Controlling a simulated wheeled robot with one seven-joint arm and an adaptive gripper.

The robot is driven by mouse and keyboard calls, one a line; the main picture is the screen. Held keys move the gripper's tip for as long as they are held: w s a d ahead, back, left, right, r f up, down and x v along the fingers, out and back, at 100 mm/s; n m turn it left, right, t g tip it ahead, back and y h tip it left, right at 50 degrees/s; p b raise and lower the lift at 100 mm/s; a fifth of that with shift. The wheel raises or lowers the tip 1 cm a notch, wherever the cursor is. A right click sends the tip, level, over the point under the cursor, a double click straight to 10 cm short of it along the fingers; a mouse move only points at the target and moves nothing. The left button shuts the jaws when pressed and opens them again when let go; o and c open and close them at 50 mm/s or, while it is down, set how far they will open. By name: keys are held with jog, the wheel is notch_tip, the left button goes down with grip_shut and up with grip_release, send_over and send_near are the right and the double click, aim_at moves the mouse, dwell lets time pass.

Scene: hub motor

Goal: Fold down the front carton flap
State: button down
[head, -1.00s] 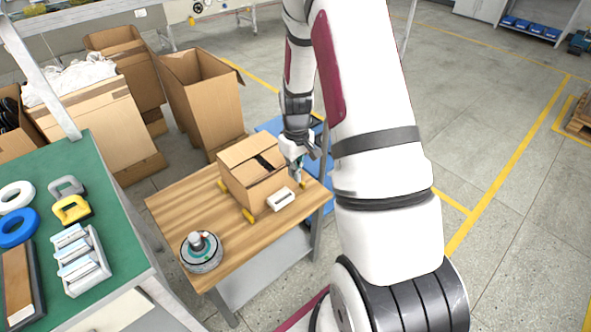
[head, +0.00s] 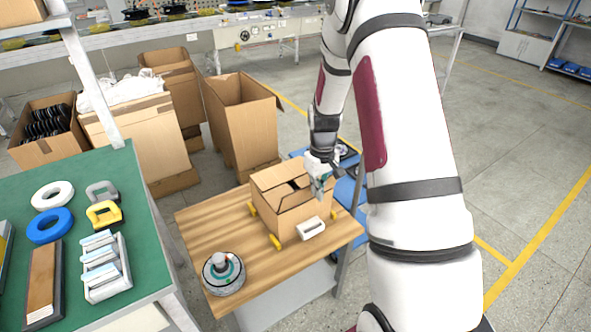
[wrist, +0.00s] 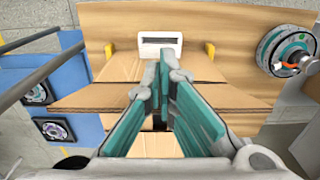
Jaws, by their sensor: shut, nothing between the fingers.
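The brown carton (head: 288,222) sits on the wooden table top, with a dark gap between the flaps on its top. In the head view, my gripper (head: 320,192) is at the carton's right side, low over its top edge. The wrist view shows its green-padded fingers (wrist: 163,58) together at the tips with nothing between them. They lie over a carton panel (wrist: 130,68) on the side towards the white handled part. Wide side flaps (wrist: 88,100) spread left and right below it. The fingers hide the middle, so I cannot tell whether they touch the cardboard.
The white handled part (head: 311,228) lies just in front of the carton, and yellow corner blocks (head: 275,241) stand around its base. A round motor (head: 223,273) stands at the table's near left. A green workbench (head: 140,215) is at left.

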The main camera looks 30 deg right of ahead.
jog(key=w+b, duration=0.6)
jog(key=w, duration=0.6)
jog(key=shift+a, duration=0.2)
dwell(0.7)
jog(key=shift+f, duration=0.1)
jog(key=shift+f+b, duration=1.45)
jog(key=shift+f, duration=1.25)
jog(key=shift+r, duration=0.1)
notch_tip(320, 180, up, 9)
jog(key=p, duration=0.4)
